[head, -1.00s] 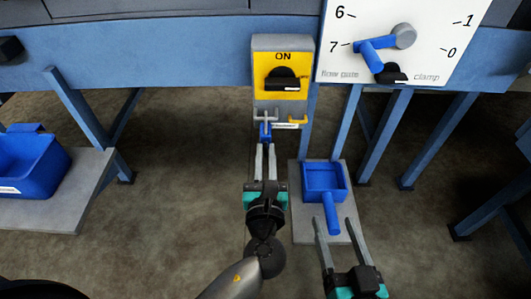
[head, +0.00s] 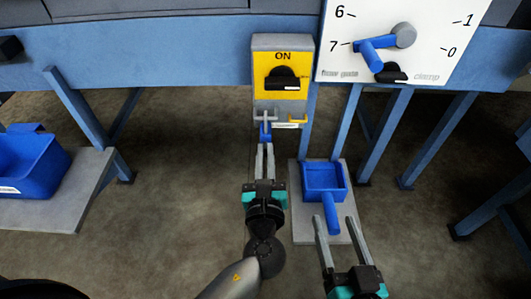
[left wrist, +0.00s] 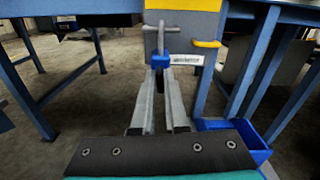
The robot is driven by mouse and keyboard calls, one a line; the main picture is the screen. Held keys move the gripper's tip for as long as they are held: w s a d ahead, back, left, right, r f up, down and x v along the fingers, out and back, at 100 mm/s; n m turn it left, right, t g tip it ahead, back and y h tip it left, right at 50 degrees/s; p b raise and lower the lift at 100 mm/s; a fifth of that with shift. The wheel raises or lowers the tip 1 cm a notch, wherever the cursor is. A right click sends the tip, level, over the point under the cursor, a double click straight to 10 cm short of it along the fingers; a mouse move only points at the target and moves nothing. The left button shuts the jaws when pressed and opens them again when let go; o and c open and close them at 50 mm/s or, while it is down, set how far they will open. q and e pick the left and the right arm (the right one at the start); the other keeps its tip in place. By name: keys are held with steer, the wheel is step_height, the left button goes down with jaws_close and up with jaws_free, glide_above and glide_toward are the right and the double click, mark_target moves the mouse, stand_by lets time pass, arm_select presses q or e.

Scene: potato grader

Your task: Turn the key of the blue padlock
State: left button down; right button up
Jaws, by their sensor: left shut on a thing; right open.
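The blue padlock (head: 265,131) hangs from a grey hasp below the yellow switch plate. It also shows in the left wrist view (left wrist: 160,62), with a white tag (left wrist: 187,60) to its right. My left gripper (head: 265,148) points at the padlock from below and in front, fingertips at its lower part. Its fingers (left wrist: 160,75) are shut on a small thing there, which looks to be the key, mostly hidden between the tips. My right gripper (head: 334,222) is open and empty, lower right, its fingers on either side of the blue scoop's handle end.
A yellow hook (head: 298,120) is right of the padlock. The blue scoop (head: 325,180) lies on a grey stand (head: 306,226). A white dial panel (head: 425,25) is upper right; a blue bin (head: 30,165) is at the left.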

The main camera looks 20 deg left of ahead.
arm_select(q)
steer(key=n, duration=1.6)
steer(key=shift+a+f, duration=0.15)
arm_select(e)
steer(key=shift+s+a+r+t, duration=0.2)
steer(key=shift+s+r+t, duration=0.1)
steer(key=shift+t, duration=0.1)
arm_select(q)
steer(key=shift+n, duration=0.4)
steer(key=c, duration=0.9)
jaws_free()
steer(key=shift+c, duration=0.2)
arm_select(e)
steer(key=shift+s, duration=0.1)
